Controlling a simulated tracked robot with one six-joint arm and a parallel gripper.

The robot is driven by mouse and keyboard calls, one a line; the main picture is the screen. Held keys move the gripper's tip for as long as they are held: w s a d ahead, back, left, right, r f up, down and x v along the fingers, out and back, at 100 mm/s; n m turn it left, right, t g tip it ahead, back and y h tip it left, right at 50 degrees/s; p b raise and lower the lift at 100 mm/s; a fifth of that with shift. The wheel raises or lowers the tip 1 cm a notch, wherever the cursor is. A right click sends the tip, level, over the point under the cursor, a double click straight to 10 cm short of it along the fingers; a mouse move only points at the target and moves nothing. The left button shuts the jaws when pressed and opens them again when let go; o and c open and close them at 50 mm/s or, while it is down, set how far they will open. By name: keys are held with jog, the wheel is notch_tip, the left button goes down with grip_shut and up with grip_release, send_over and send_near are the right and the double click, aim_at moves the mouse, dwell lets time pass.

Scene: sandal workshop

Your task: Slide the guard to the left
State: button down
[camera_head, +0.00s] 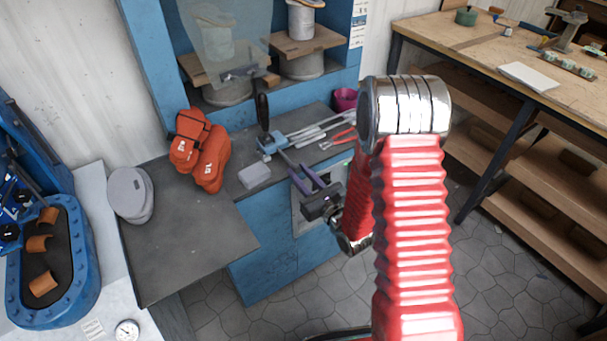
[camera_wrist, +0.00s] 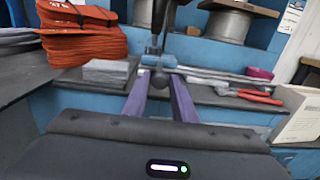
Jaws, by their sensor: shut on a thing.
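A clear, see-through sheet, which looks like the guard (camera_head: 222,30), hangs at the top of the head view before the blue frame, with a dark fitting at its lower edge. My gripper (camera_head: 293,160) has purple fingers and is over the front of the bench. A blue block with a black upright handle (camera_head: 262,108) stands just beyond the fingertips. I cannot tell how the knob joins the guard.
Orange sandal pieces (camera_head: 205,150) and a grey block (camera_head: 254,175) lie left of my gripper. Metal rods (camera_head: 310,130), red-handled pliers (camera_head: 340,138) and a pink cup (camera_head: 345,98) are to the right. Spools (camera_head: 302,20) stand behind on shelves.

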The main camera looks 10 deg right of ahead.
jog(key=shift+s+a+f, duration=0.1)
jog(key=shift+s+a, duration=0.05)
jog(key=shift+a, duration=0.25)
jog(key=c, duration=1.7)
grip_release()
jog(key=shift+o, duration=1.1)
jog(key=shift+w+d, duration=0.15)
jog(key=shift+w, duration=0.05)
